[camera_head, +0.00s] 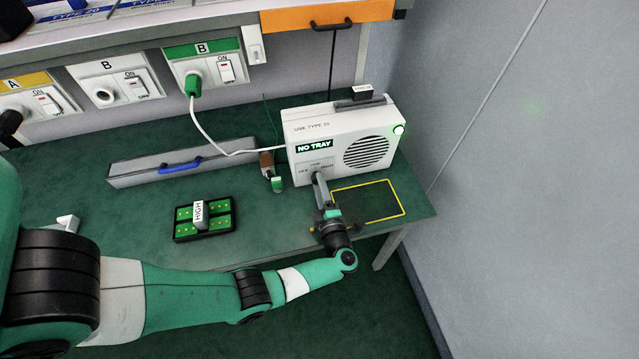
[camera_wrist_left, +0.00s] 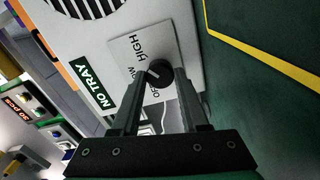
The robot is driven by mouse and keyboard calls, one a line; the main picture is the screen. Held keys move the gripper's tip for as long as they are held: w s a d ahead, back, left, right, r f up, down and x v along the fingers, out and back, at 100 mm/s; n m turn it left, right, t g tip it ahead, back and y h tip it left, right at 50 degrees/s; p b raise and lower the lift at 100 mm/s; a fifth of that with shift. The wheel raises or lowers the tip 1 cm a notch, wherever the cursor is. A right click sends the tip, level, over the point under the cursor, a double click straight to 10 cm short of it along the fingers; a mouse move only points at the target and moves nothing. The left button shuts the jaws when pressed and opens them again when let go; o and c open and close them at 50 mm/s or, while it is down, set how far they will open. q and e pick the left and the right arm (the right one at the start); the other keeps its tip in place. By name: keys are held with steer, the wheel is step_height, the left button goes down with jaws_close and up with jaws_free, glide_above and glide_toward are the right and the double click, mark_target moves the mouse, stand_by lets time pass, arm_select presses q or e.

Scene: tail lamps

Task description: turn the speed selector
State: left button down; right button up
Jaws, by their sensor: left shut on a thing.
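The speed selector (camera_wrist_left: 159,73) is a round black knob with a pale pointer line, on a grey plate on the front of a white box-shaped machine (camera_head: 340,137). My left gripper (camera_head: 319,180) reaches the machine's front face and hides the knob in the head view. In the left wrist view its two fingers (camera_wrist_left: 157,88) are shut on the knob from either side. A lit sign reading NO TRAY (camera_head: 314,146) is beside the plate. My right gripper is not in view.
A yellow-outlined area (camera_head: 403,213) on the green table is empty. A black tray with green pads (camera_head: 182,238) and a block marked HIGH stands left. A small brown-and-green item (camera_head: 277,184) is close by the machine. A grey case with a blue handle (camera_head: 181,168) lies behind.

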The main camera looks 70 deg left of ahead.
arm_select(q)
steer(key=shift+m, duration=0.5)
steer(key=shift+c, duration=2.1)
jaws_free()
steer(key=d, duration=0.3)
steer(key=s+d, duration=0.1)
steer(key=d, duration=0.3)
steer(key=s+d+p, duration=0.1)
steer(key=d, duration=0.3)
steer(key=shift+d, duration=0.25)
steer(key=shift+a, duration=0.1)
